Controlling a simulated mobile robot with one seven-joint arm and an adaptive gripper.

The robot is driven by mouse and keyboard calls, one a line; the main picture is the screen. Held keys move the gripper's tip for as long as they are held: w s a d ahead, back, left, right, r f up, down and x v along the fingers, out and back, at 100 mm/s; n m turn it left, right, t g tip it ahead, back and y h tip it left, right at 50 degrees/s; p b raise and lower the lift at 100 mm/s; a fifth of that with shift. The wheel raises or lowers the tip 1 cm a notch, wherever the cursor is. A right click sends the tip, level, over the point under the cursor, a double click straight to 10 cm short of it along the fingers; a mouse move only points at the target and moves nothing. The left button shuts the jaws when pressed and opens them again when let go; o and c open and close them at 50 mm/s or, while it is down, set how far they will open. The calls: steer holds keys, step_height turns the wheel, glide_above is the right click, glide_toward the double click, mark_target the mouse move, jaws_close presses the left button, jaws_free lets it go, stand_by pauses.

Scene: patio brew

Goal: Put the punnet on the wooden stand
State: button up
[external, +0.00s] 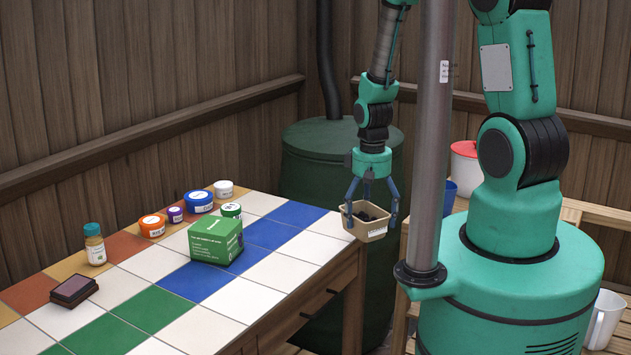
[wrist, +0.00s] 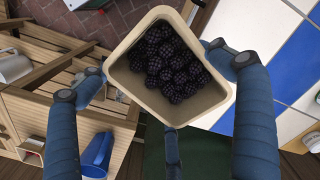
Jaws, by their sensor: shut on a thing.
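The punnet (external: 368,233) is a small beige tub filled with dark blackberries. My gripper (external: 371,215) is shut on it, with blue fingers around its sides. It hangs in the air just beyond the right corner of the tiled table, roughly upright. In the wrist view the punnet (wrist: 128,84) fills the middle, and its berries are visible. The wooden stand (external: 590,211) is slatted and stands at the right, partly hidden behind my body. In the wrist view the stand (wrist: 45,75) lies to the left of the punnet, apart from it.
The tiled table (external: 290,275) carries a green box (external: 215,241), several small tubs, a jar (external: 94,245) and an ink pad (external: 74,290). A red-lidded container (external: 464,165), blue cup (external: 449,197) and white jug (external: 604,320) are at the right. A dark green barrel (external: 320,170) stands behind.

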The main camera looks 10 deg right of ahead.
steer(key=d+f+m+b, duration=0.2)
steer(key=d+m, duration=0.4)
steer(key=d, duration=1.7)
steer(key=s+d+f+m, duration=0.1)
steer(key=s+d+m, duration=0.2)
steer(key=d, duration=0.6)
steer(key=s+d+f+m+b, duration=0.1)
steer(key=s+d+m, duration=0.2)
steer(key=s+d, duration=0.4)
steer(key=shift+s+d+f, duration=0.2)
steer(key=shift+d+f, duration=0.1)
steer(key=shift+d, duration=0.85)
steer(key=w+d, duration=0.3)
steer(key=w, duration=0.1)
steer(key=w+d+f+b, duration=0.1)
steer(key=w+d, duration=0.2)
steer(key=w, duration=0.1)
steer(key=w+d+b, duration=0.1)
steer(key=w+d, duration=0.2)
steer(key=w, duration=0.2)
steer(key=shift+d+f, duration=0.2)
steer(key=shift+f, duration=0.05)
steer(key=shift+f+b, duration=0.65)
steer(key=shift+f, duration=1.1)
